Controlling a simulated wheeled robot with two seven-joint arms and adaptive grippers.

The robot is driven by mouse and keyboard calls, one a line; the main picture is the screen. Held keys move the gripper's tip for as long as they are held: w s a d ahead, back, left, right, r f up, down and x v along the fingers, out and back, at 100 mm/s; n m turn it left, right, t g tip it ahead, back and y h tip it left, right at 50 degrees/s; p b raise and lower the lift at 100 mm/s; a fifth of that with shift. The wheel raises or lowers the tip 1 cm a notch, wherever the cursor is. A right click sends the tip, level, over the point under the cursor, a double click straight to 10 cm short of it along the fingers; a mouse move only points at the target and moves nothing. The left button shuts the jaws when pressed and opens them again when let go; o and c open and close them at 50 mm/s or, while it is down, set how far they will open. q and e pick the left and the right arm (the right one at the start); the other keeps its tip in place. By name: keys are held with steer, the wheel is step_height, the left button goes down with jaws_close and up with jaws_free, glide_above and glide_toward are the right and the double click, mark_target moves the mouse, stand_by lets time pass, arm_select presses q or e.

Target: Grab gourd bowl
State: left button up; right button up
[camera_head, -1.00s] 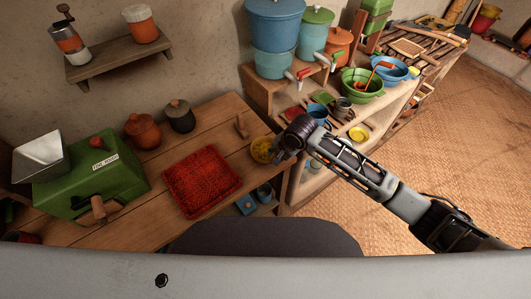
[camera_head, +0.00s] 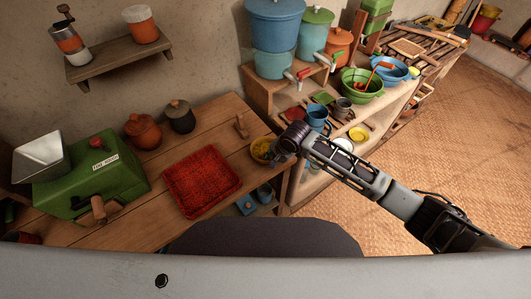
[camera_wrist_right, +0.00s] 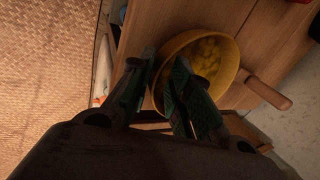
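The gourd bowl (camera_head: 262,148) is a round yellow bowl at the right end of the wooden table. In the right wrist view the bowl (camera_wrist_right: 229,62) shows from above, with yellow pieces inside. My right gripper (camera_head: 276,155) is at its right side and covers part of it. In the right wrist view my right gripper (camera_wrist_right: 160,82) has its green-padded fingers apart. One finger is outside the bowl's near rim and the other reaches over its inside. Whether either finger touches the rim is unclear. My left gripper is not in view.
A red woven tray (camera_head: 202,181) lies left of the bowl on the wooden table (camera_head: 150,222). A wooden handle (camera_head: 242,126) stands behind the bowl. A shelf with blue cups (camera_head: 317,115) and a green basin (camera_head: 361,86) stands to the right.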

mark_target(266, 152)
steer(key=shift+x, duration=1.7)
jaws_close()
